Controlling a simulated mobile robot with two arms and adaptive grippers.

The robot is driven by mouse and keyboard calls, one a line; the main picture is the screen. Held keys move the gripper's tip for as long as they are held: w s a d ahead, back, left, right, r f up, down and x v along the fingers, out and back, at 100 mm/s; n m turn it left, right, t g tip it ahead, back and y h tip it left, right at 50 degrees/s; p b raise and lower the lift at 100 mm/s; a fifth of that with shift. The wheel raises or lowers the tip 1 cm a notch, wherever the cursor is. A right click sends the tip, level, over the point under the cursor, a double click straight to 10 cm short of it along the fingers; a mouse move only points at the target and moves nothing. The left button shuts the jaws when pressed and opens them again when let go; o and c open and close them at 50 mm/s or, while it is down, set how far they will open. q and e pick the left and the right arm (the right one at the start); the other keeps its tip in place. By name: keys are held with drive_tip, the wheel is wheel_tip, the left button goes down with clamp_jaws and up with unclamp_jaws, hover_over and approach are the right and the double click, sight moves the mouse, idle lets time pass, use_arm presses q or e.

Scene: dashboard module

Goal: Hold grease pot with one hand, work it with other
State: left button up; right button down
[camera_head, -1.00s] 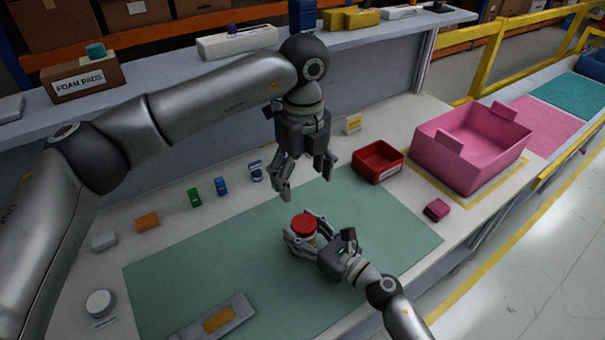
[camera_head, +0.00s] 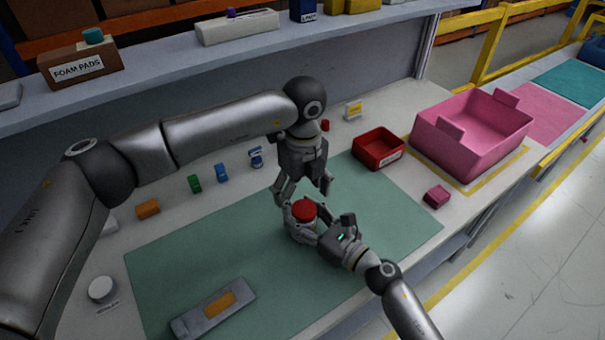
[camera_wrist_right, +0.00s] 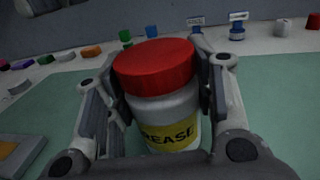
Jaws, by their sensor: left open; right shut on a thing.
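The grease pot is a white jar with a red lid (camera_head: 303,210) and a yellow label. It stands upright on the green mat (camera_head: 215,250). In the right wrist view the pot (camera_wrist_right: 160,105) fills the middle, with a finger on each side. My right gripper (camera_head: 304,228) is shut around the pot's body. My left gripper (camera_head: 303,192) points down just above and behind the lid, its fingers spread and empty. Whether a left finger touches the lid I cannot tell.
A red bin (camera_head: 378,150) and a large pink bin (camera_head: 472,135) stand at the right. A pink block (camera_head: 437,195) is near the table edge. A grey tool with an orange panel (camera_head: 213,308) lies on the mat. Small coloured items line the back left. The mat's left middle is clear.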

sight(302, 210)
use_arm(q)
drive_tip(key=shift+f, duration=1.55)
clamp_jaws()
drive_tip(key=c, duration=1.2)
unclamp_jaws()
drive_tip(key=shift+o, duration=0.2)
wheel_tip(302, 210, up, 12)
